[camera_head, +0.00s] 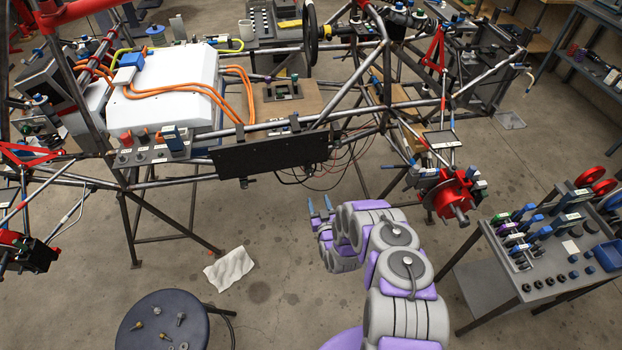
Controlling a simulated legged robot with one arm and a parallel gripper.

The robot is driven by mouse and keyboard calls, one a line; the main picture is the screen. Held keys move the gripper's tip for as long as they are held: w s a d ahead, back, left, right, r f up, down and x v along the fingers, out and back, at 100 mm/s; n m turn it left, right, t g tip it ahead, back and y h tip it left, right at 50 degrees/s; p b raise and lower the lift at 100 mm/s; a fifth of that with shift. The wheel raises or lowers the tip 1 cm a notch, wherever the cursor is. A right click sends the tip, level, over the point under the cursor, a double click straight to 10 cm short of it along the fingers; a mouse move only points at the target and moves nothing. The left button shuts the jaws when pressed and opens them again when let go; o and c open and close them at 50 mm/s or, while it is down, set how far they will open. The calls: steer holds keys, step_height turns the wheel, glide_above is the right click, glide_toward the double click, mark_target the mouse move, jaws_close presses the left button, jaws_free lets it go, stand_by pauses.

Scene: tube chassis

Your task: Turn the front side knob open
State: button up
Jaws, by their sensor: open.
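A tube chassis (365,75) fills the upper part of the head view. A grey control panel (150,157) on its near side rail carries small dark round knobs (124,157), orange-red parts and a blue-grey block. I cannot tell which control is the front side knob, or how any knob is turned. My gripper (320,205) has two blue-tipped fingers standing apart, empty. It is below and right of the control panel in the picture, just below the black plate (268,150) on the side rail, and touches nothing visible.
A white battery box (165,90) with orange cables sits in the chassis. Thin loose wires (335,170) hang near my gripper. A round dark stool (163,315) with small parts stands at lower left, near a white cloth (230,268). A tool table (510,285) stands at right.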

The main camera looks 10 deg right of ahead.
mark_target(310, 175)
steer(key=w+b, duration=0.1)
steer(key=w, duration=0.3)
steer(key=w+b, duration=0.1)
steer(key=w, duration=0.4)
steer(key=w+b, duration=0.1)
steer(key=w, duration=0.3)
steer(key=shift+w+a, duration=0.15)
steer(key=shift+a, duration=0.25)
steer(key=shift+c, duration=0.2)
steer(key=c, duration=1)
